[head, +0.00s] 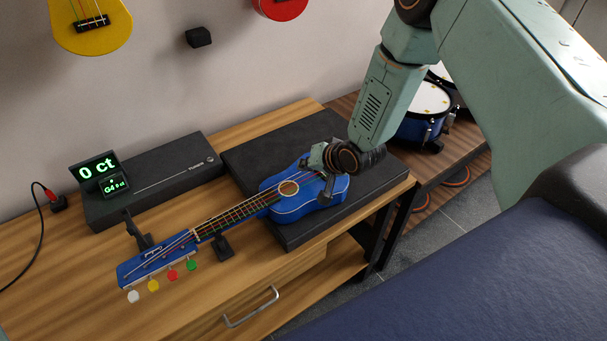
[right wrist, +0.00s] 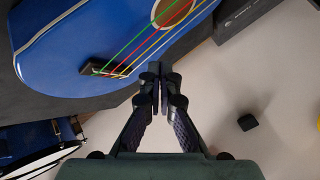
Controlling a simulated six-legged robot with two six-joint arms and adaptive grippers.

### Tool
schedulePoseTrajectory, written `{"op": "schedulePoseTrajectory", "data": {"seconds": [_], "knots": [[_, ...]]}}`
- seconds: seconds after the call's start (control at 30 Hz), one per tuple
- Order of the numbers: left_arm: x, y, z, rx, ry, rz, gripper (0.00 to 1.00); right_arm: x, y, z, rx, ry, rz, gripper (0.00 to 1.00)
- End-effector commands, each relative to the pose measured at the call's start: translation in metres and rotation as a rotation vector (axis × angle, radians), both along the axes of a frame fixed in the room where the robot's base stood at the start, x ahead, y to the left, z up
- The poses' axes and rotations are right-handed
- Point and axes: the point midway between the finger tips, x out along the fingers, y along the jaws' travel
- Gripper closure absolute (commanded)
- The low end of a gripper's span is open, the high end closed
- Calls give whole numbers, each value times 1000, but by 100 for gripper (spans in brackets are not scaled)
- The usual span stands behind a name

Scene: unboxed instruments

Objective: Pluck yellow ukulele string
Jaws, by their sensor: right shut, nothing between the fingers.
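The blue ukulele (head: 312,191) lies face up, its body on a black pad and its neck pointing to the lower left. In the right wrist view its body (right wrist: 75,45) shows green, red, yellow and white strings running from the bridge to the sound hole. The yellow string (right wrist: 151,44) lies between the red and white ones. My right gripper (head: 322,163) is over the bridge end of the body. In the right wrist view its fingertips (right wrist: 160,76) are together and empty, just beside the strings; contact cannot be told. My left gripper is not in view.
A tuner display (head: 95,168) reads "0 ct" and "G4 0 ct" on a dark box (head: 158,178). The black pad (head: 262,146) rests on the wooden table (head: 60,265). A small stand (head: 222,247) is by the neck. Blue drums (head: 415,126) stand beyond my right arm.

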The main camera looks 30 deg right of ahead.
Motion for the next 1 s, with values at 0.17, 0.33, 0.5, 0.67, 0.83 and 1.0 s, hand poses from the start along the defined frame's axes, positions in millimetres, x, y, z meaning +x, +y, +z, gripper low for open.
{"op": "schedulePoseTrajectory", "data": {"seconds": [0.17,0.33,0.5,0.67,0.83,1.0], "knots": [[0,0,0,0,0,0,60,0,0,0,0,0,0,100],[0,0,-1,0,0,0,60,0,0,-1,0,0,0,100],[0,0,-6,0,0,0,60,0,0,-7,0,0,0,100],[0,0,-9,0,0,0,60,0,0,-10,0,0,0,100],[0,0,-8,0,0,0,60,0,0,-9,0,0,0,100],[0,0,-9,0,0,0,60,0,0,-9,0,0,0,100]]}}
